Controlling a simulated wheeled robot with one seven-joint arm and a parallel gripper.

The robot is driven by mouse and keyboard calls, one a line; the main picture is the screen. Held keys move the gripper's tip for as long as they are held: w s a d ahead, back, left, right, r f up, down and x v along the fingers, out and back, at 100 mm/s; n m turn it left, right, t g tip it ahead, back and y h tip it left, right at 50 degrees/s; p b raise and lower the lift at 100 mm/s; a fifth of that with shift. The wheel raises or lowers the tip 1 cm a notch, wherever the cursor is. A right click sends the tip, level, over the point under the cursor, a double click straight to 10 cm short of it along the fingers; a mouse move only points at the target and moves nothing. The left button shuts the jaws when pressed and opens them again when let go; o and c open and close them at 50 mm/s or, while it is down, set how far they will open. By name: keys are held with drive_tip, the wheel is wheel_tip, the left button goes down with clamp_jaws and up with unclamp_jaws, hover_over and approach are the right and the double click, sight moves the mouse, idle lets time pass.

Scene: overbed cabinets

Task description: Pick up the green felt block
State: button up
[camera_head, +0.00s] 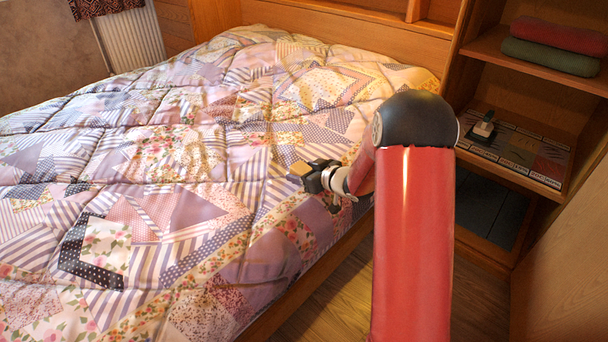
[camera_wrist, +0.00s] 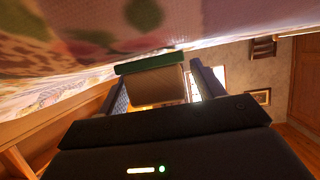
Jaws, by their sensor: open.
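A block with a green strip (camera_wrist: 150,63) and a tan body (camera_wrist: 158,85) sits between the fingers of my gripper (camera_wrist: 160,88) in the wrist view, close to the quilt. I take it to be the green felt block. In the head view, its tan face (camera_head: 300,169) shows at the tip of my gripper (camera_head: 312,178), over the right edge of the bed. My gripper is open, with one finger on each side of the block. Whether the block touches the quilt or a finger is hard to tell.
The patchwork quilt (camera_head: 150,150) covers the bed. Bare floor (camera_head: 335,300) lies beside the bed.

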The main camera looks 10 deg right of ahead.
sight(304, 169)
drive_tip(key=shift+w, duration=0.1)
drive_tip(key=c, duration=1.1)
wheel_tip(304, 169, up, 20)
drive_tip(key=p, duration=0.3)
drive_tip(key=shift+o, duration=1.4)
drive_tip(key=shift+c, duration=0.8)
